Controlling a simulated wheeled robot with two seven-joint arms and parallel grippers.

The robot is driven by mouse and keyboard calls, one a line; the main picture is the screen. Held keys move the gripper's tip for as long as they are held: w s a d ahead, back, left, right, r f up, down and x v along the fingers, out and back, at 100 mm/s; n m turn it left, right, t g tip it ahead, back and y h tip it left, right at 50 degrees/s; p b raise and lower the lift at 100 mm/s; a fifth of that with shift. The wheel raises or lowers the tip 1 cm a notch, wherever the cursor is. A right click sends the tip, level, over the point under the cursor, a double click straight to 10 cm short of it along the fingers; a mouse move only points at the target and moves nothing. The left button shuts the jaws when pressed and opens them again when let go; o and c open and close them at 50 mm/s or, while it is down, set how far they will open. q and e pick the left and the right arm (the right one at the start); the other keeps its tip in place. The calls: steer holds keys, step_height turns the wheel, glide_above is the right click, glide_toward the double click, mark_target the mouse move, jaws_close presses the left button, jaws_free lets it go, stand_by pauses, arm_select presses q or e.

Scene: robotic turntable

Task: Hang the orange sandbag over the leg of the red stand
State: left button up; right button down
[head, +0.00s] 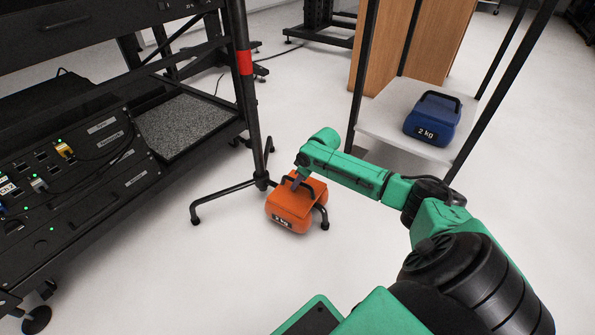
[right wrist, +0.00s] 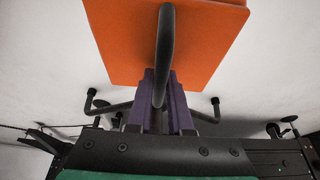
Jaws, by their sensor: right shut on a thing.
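The orange sandbag (head: 284,212), marked 4 kg or similar in small print, has a black handle and sits at the right side of the red stand. The stand is a black pole with a red band (head: 244,62) and spread legs. One leg runs behind the sandbag, and its curved foot shows just right of it; whether bag and leg touch is unclear. My right gripper (head: 298,183) is shut on the handle from above. In the right wrist view, its purple fingers (right wrist: 160,100) pinch the handle below the orange bag (right wrist: 115,45). My left gripper is out of view.
A blue 2 kg sandbag (head: 433,119) rests on a white shelf (head: 383,125) of a black frame at the right. A black equipment rack (head: 95,190) with cables stands at the left. The floor in front of the stand is clear.

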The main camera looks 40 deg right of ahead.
steer(key=shift+w, duration=0.15)
steer(key=shift+f, duration=0.45)
stand_by(0.3)
steer(key=c, duration=0.8)
jaws_free()
steer(key=shift+f, duration=0.1)
